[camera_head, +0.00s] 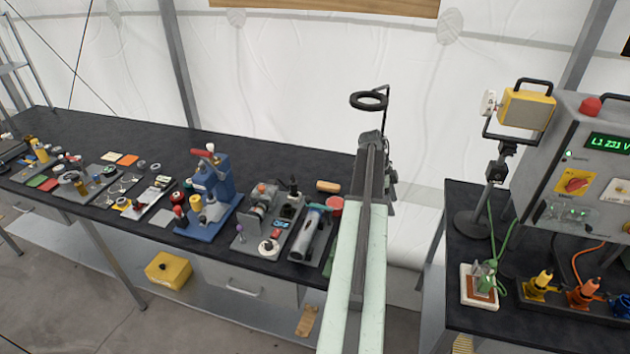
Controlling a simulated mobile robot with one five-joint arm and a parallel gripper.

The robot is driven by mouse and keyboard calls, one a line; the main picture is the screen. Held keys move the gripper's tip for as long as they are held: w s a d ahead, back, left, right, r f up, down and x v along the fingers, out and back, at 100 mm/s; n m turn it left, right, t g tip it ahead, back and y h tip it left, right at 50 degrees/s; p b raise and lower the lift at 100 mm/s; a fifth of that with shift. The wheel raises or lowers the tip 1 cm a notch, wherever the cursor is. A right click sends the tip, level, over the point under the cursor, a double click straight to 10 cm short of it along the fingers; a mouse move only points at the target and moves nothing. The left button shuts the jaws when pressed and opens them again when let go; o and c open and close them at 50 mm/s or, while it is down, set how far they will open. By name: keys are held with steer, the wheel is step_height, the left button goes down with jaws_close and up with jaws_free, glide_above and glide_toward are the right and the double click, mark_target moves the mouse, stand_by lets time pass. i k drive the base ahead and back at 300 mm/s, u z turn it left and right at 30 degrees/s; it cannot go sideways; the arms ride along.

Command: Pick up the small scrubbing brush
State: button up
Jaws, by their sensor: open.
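I cannot clearly make out the small scrubbing brush. A small tan wooden piece (328,186) lies near the back right of the long black table and could be a brush, but it is too small to tell. Another tan, flat piece (307,320) lies low down, below the table's front edge, and its kind is also unclear. My arm rises from the bottom of the picture and passes in front of the table's right end. My gripper's fingers do not show, and the arm hides part of what is behind it.
The long black table (150,140) carries tools, including a blue press (210,192) and a grey cylinder device (312,232). A yellow box (168,270) sits on the lower shelf. On the right, a second table (468,205) holds a grey control box (590,150) and a work lamp (525,108).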

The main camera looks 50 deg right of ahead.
mark_target(322, 186)
steer(key=i, duration=1)
